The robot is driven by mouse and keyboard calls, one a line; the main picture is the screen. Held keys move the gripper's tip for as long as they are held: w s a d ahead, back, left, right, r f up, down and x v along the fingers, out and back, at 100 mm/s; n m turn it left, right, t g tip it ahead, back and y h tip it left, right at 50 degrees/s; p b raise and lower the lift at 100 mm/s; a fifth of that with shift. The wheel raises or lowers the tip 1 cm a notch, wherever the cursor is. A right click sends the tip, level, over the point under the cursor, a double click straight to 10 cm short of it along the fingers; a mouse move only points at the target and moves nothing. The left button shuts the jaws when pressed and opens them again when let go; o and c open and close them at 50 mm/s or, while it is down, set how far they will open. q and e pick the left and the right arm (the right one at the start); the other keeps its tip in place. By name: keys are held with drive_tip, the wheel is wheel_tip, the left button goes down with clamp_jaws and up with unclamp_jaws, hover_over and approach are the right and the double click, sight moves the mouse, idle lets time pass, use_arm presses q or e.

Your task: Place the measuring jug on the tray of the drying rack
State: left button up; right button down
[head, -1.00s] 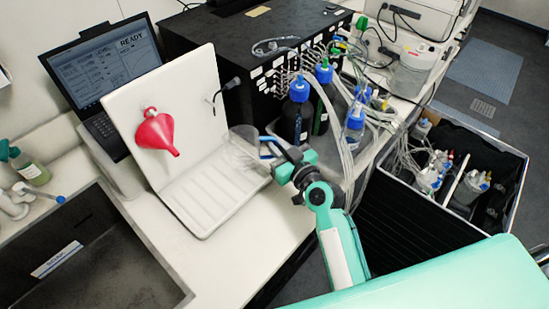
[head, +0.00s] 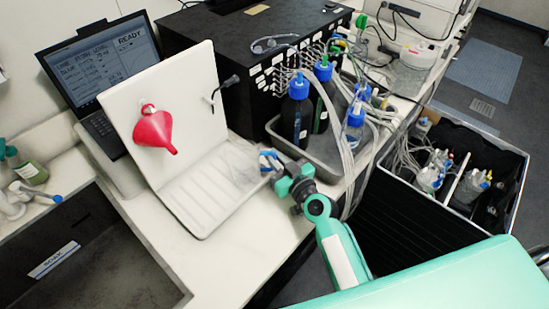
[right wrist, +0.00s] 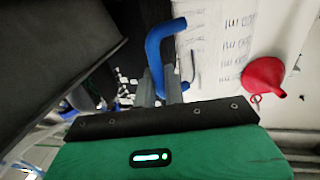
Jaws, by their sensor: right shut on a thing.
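The measuring jug (head: 236,163) is clear with a blue handle and is faint against the white behind it. It is over the right end of the drying rack's ribbed tray (head: 187,211); I cannot tell whether it touches the tray. My right gripper (head: 270,163) is shut on the jug's handle, to the right of the jug body. In the right wrist view the blue handle (right wrist: 157,48) sits between the fingers (right wrist: 160,88). The drying rack (head: 168,90) is a white upright panel with the tray at its foot. My left gripper is not in view.
A red funnel (head: 153,130) hangs on the rack panel. A laptop (head: 105,70) stands behind it, and a dark sink (head: 80,260) lies front left. Blue-capped bottles (head: 297,110) stand in a grey tray (head: 328,158) close behind my right gripper.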

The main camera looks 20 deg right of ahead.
drive_tip(key=shift+s+f, duration=0.2)
drive_tip(key=shift+f, duration=0.4)
drive_tip(key=c, duration=1.5)
unclamp_jaws()
drive_tip(key=shift+f, duration=0.2)
drive_tip(key=shift+r, duration=0.4)
drive_tip(key=shift+w+a+r+p, duration=0.1)
drive_tip(key=shift+r+p, duration=0.3)
drive_tip(key=shift+p, duration=0.2)
drive_tip(key=shift+s+d+f+b, duration=0.4)
drive_tip(key=shift+s+f+b, duration=0.15)
drive_tip(key=shift+s+b, duration=0.2)
drive_tip(key=shift+r+b+v, duration=0.25)
drive_tip(key=shift+b+v, duration=0.2)
drive_tip(key=shift+v, duration=1.25)
drive_tip(key=shift+r+b+v, duration=0.25)
drive_tip(key=shift+b+v, duration=0.15)
drive_tip(key=shift+v, duration=1.3)
drive_tip(key=shift+r+b+v, duration=0.25)
drive_tip(key=shift+b+v, duration=0.2)
drive_tip(key=shift+v, duration=1.3)
